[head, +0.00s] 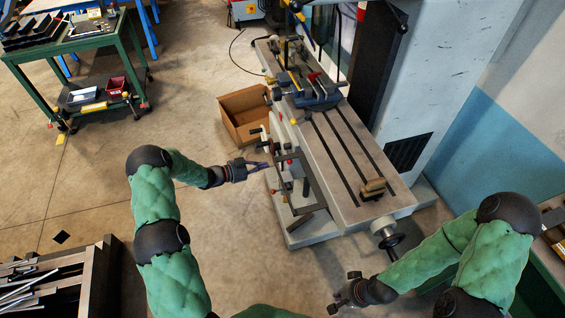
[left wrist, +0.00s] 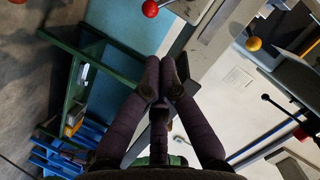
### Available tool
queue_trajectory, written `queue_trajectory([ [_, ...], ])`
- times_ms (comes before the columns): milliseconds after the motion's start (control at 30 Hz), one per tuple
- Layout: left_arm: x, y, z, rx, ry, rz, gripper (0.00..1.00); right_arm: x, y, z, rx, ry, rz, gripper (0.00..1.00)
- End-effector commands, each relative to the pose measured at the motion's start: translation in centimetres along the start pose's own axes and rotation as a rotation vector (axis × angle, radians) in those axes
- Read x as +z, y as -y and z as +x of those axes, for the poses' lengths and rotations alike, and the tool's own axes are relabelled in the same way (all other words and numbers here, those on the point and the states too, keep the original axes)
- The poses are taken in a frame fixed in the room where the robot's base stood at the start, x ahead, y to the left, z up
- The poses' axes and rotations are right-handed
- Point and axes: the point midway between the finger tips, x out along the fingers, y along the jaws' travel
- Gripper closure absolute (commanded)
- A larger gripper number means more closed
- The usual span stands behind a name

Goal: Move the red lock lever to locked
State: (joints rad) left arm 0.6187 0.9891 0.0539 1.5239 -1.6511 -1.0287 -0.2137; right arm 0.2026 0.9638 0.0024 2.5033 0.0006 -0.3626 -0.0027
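Several red parts show on the milling machine, and I cannot tell for sure which is the lock lever. In the head view a small red knob (head: 274,191) sits below my left gripper (head: 268,165), at the machine's near left side. In the left wrist view a red ball knob (left wrist: 150,8) on a rod is at the top, beyond my fingertips and apart from them. My left gripper (left wrist: 162,68) has its dark fingers drawn together, with nothing seen between them. My right gripper (head: 338,304) is low in the head view, its fingers too small to read.
The machine table (head: 350,150) has long slots and carries a vise (head: 312,92). A handwheel (head: 390,243) stands near my right arm. A cardboard box (head: 245,115) sits on the floor behind my left gripper. A yellow knob (left wrist: 253,44) shows in the wrist view.

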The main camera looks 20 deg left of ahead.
Motion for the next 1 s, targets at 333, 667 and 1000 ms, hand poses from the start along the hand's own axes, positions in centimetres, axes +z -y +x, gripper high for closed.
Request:
queue_trajectory([
  [333, 0.1, -0.2, 3.8, 0.009, -0.008, 0.015, 1.0, 0.0, -0.2, 0.7, 0.0, 0.0, 0.0, 1.0],
  [667, 0.1, -0.1, 8.7, 0.008, -0.005, 0.014, 1.0, -0.1, -0.5, 1.4, 0.0, 0.0, 0.0, 1.0],
  [1000, 0.0, 0.0, 9.9, 0.005, -0.004, 0.013, 1.0, -0.1, -0.5, 1.5, 0.0, 0.0, 0.0, 1.0],
])
